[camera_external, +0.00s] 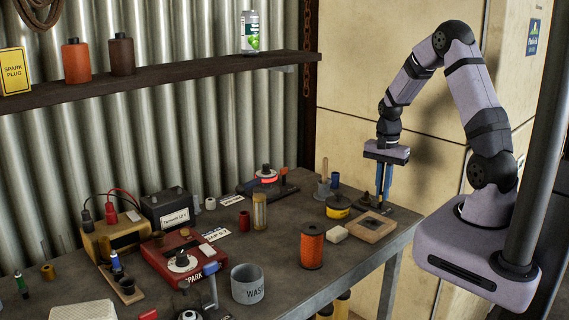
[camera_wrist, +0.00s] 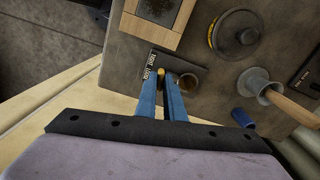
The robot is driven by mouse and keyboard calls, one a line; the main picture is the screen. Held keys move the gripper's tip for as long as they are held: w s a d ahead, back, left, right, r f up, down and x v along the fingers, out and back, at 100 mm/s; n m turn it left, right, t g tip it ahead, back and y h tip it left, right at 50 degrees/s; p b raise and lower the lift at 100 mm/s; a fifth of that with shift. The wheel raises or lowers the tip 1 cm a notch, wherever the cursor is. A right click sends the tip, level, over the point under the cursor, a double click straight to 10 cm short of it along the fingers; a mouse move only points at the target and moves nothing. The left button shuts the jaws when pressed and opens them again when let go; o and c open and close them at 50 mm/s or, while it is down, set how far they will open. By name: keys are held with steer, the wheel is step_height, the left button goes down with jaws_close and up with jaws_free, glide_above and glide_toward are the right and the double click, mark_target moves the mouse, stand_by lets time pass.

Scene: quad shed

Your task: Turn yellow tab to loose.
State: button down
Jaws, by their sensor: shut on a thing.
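My gripper (camera_external: 383,204) points down at the right end of the bench, its blue fingers close together. In the wrist view my gripper (camera_wrist: 165,80) is shut, with a small yellow piece (camera_wrist: 161,71) at its fingertips. This looks like the yellow tab, but the fingers hide most of it and I cannot tell which way it is turned. A small brown round part (camera_wrist: 188,83) sits on the other side of the fingers.
A wood-framed block (camera_external: 371,227) lies just in front of my gripper. A yellow-banded round tin (camera_external: 338,207), a grey funnel-like cup with a wooden stick (camera_external: 323,188) and a blue cylinder (camera_external: 335,180) stand to the left. An orange spool (camera_external: 312,246) stands farther left. The bench edge is close.

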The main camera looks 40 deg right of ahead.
steer(key=n, duration=0.4)
steer(key=shift+n, duration=0.3)
steer(key=n, duration=0.3)
steer(key=shift+n+p, duration=0.3)
steer(key=n, duration=0.3)
steer(key=shift+n, duration=2.2)
steer(key=c, duration=1.9)
jaws_free()
steer(key=shift+o, duration=0.2)
steer(key=shift+r, duration=0.2)
